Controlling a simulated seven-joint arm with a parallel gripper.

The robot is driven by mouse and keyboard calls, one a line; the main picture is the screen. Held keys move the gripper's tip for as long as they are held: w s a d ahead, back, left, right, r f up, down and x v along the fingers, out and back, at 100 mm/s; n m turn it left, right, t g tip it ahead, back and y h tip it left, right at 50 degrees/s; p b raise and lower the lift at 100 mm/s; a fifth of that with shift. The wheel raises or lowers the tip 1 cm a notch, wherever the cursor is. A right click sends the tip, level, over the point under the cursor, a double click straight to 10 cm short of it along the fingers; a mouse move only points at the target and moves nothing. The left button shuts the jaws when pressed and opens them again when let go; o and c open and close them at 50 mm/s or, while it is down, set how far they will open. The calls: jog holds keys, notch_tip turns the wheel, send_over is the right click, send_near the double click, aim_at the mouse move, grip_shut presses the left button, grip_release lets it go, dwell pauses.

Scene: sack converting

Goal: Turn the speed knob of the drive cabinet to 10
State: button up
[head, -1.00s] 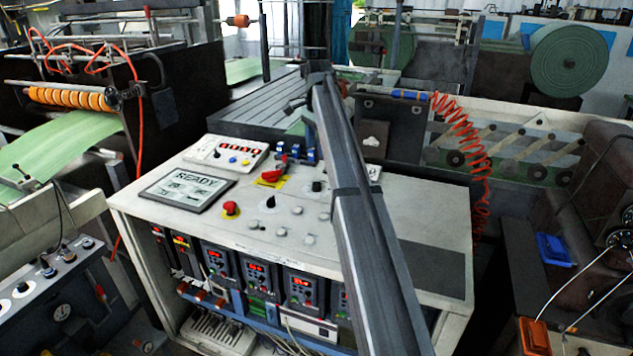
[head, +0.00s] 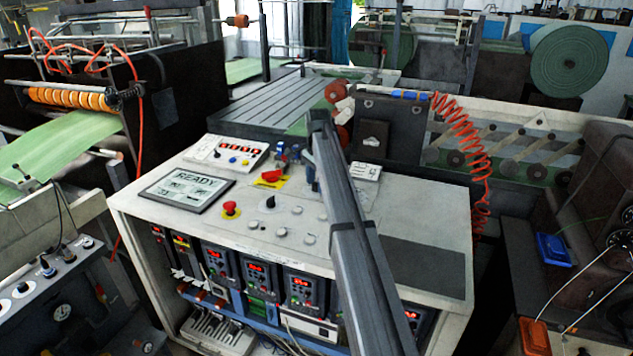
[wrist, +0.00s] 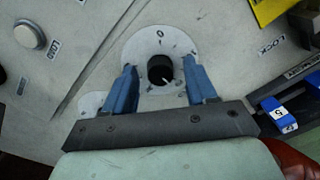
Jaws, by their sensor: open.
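The black knob (wrist: 160,70) sits on a round white dial plate (wrist: 150,45) with a 0 and tick marks. A white pointer line on the knob points toward the lower right in the wrist view. My gripper (wrist: 161,78) is open, with one blue finger on each side of the knob and gaps between. I cannot tell how far down the fingers reach. In the head view my gripper (head: 311,170) is over the top of the drive cabinet (head: 300,257), and the arm hides the knob there.
Another black knob (head: 269,202) and a red mushroom button (head: 231,208) stand to the left on the panel. A READY display (head: 187,187) and a red switch on a yellow plate (head: 271,176) are also there. A blue tag (wrist: 278,114) lies right of my gripper.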

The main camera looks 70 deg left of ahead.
jog(key=shift+f, duration=0.1)
jog(key=shift+c, duration=0.2)
grip_shut()
dwell(0.4)
jog(key=shift+n, duration=0.4)
jog(key=n, duration=0.6)
jog(key=shift+w, duration=0.1)
jog(key=n, duration=0.6)
jog(key=shift+a, duration=0.1)
jog(key=shift+n, duration=0.4)
jog(key=shift+o, duration=0.2)
grip_release()
